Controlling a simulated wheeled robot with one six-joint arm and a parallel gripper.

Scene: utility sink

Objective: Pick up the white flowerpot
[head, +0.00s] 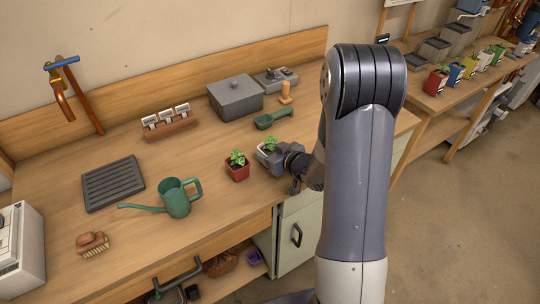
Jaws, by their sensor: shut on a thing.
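The white flowerpot (263,158) holds a small green plant and is at the right part of the wooden bench, partly hidden by my gripper. My gripper (271,160) reaches in from the right and is shut on the white pot. Its fingertips are small and partly hidden in this view. I cannot tell whether the pot touches the bench. A red flowerpot (237,171) with a similar plant stands close to its left.
A green scoop (272,119), a wooden stamp-like tool (286,93) and a grey lidded box (235,97) are behind. A green watering can (176,198) stands left, by a black ribbed tray (113,184). The bench's front edge is near. More coloured pots (437,82) stand on another bench.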

